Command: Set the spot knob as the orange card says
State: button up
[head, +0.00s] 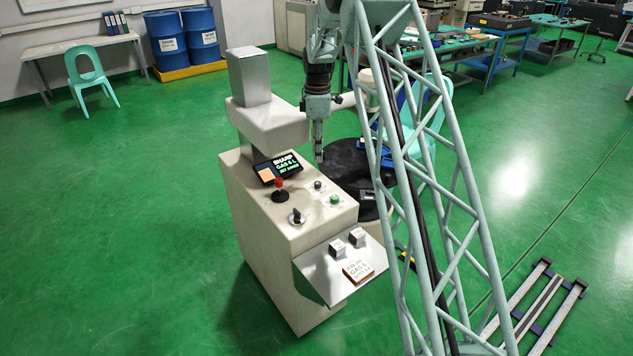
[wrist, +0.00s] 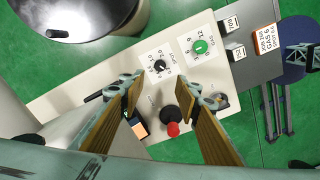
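The spot knob (wrist: 160,66) is a small black knob on a white dial plate with printed numbers. It also shows on the machine's panel in the head view (head: 317,184). A pale mark shows on it, but I cannot tell its exact setting. My gripper (head: 318,157) points down above the panel's far side. In the wrist view its two fingers (wrist: 163,92) are spread wide with nothing between the tips; the knob lies beyond them, apart. The orange-edged card (wrist: 268,38) reads "GAS 6" with a blurred "SPOT" line below. It lies on the front shelf (head: 358,271).
A green gas knob (wrist: 200,47) sits beside the spot knob. A red-topped black stick (wrist: 172,120), a black rotary switch (head: 296,215) and a lit display (head: 283,168) are close by. Two small blocks (head: 347,241) stand on the shelf. A pale column (head: 249,76) rises behind the panel.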

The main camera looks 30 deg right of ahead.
aim_at(317, 183)
jog(key=shift+f, duration=0.1)
dwell(0.4)
jog(key=shift+f+b, duration=0.8)
jog(key=shift+f, duration=6)
jog(key=shift+c, duration=0.4)
jog(key=c, duration=0.8)
